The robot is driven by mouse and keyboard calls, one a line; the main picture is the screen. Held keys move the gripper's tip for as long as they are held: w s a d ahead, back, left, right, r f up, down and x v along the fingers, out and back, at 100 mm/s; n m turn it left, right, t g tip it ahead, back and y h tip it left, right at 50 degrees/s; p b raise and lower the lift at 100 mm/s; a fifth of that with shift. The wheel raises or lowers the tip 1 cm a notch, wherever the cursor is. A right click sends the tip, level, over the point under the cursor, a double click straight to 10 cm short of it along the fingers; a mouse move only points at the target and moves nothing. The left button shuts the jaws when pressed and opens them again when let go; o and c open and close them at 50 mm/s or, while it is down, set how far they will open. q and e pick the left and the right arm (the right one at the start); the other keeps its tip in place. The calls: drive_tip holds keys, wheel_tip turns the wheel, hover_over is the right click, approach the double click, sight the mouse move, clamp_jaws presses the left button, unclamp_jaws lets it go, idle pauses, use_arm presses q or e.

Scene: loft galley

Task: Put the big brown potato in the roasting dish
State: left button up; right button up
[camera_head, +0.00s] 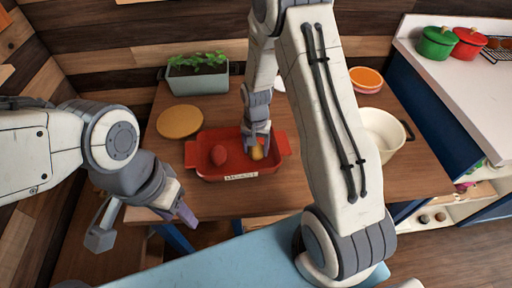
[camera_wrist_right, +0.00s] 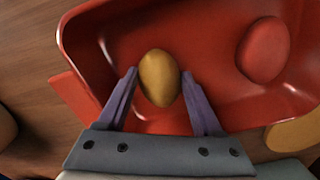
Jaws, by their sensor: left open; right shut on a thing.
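The roasting dish (camera_head: 232,171) is red, with a handle at each end, and sits on the wooden table. My right gripper (camera_head: 257,148) reaches down into its right part. In the right wrist view, the right gripper (camera_wrist_right: 160,95) has a yellow-brown potato (camera_wrist_right: 160,78) between its fingers, inside the dish (camera_wrist_right: 195,25); the potato also shows in the head view (camera_head: 257,153). Whether it touches the dish floor I cannot tell. A red potato (camera_head: 218,155) lies in the left part of the dish, and also shows in the wrist view (camera_wrist_right: 264,48). My left gripper (camera_head: 142,226) is open and empty, left of the table's front edge.
A planter with green leaves (camera_head: 197,75) stands at the back left. A round yellow-brown board (camera_head: 180,121) lies left of the dish. A cream pot (camera_head: 382,136) and an orange-topped round dish (camera_head: 366,79) stand to the right. Red and green pots sit on the white counter (camera_head: 450,72).

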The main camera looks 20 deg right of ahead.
drive_tip(key=shift+f, duration=0.1)
drive_tip(key=o, duration=1.5)
drive_tip(key=shift+c, duration=0.2)
wheel_tip(320, 180, up, 11)
drive_tip(key=shift+f, duration=0.1)
drive_tip(key=s+a+r+n, duration=0.8)
drive_tip(key=s+a+r, duration=0.1)
drive_tip(key=s+a, duration=0.3)
drive_tip(key=s+a+r+n+y, duration=0.1)
drive_tip(key=s+a+n, duration=0.1)
drive_tip(key=s+n, duration=0.4)
drive_tip(key=s, duration=0.5)
drive_tip(key=shift+s+a+r, duration=0.15)
drive_tip(key=shift+s+a, duration=0.05)
drive_tip(key=shift+s, duration=0.1)
